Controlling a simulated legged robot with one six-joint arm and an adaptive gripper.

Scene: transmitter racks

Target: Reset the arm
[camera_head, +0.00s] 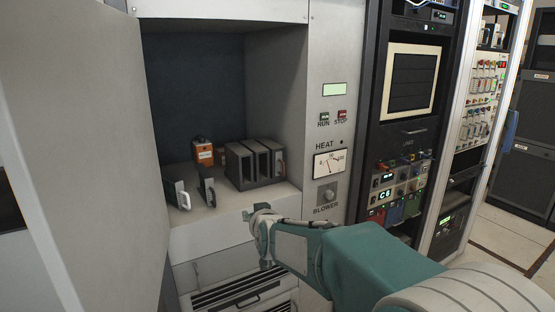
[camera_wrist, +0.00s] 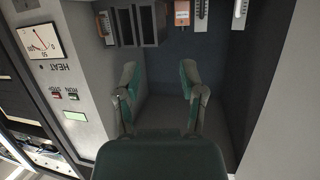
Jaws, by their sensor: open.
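My arm (camera_head: 370,262) reaches in from the lower right of the head view. My gripper (camera_head: 256,236) is in front of the lower lip of an open cabinet (camera_head: 222,241). In the wrist view my gripper (camera_wrist: 158,78) shows two green and grey fingers spread wide apart with nothing between them. That view is upside down, and the cabinet's inside lies beyond the fingers.
On the cabinet shelf stand a dark slotted block (camera_head: 240,165), an orange box (camera_head: 203,152) and two upright modules with handles (camera_head: 176,194) (camera_head: 207,187). An open door (camera_head: 90,140) bounds the left. A control panel (camera_head: 328,160) and racks (camera_head: 410,120) stand right.

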